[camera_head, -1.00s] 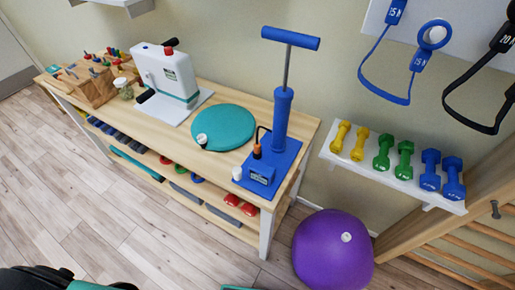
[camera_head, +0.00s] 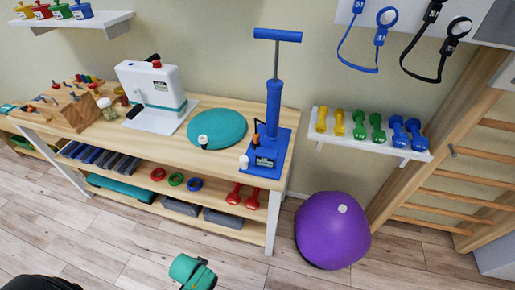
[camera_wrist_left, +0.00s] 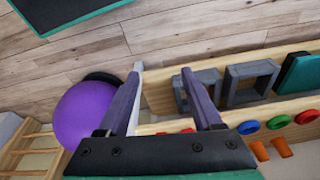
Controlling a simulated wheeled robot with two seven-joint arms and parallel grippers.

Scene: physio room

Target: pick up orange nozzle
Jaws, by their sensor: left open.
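The orange nozzle (camera_head: 256,138) shows as a small orange piece at the left of the blue pump (camera_head: 272,110), near its dark hose. The pump stands upright on its blue base at the right end of the wooden bench. My left gripper (camera_wrist_left: 160,74) is open in the left wrist view, with nothing between its two purple-grey fingers. It points toward the floor and the bench's lower shelves, and the nozzle on the bench top cannot be made out there. My right gripper is not in view.
A small white bottle (camera_head: 244,162) stands by the pump base, and a teal cushion (camera_head: 217,129) lies to the left. A purple ball (camera_head: 332,230) rests on the floor right of the bench. Dumbbells stand on a wall shelf (camera_head: 376,147). Floor before the bench is largely clear.

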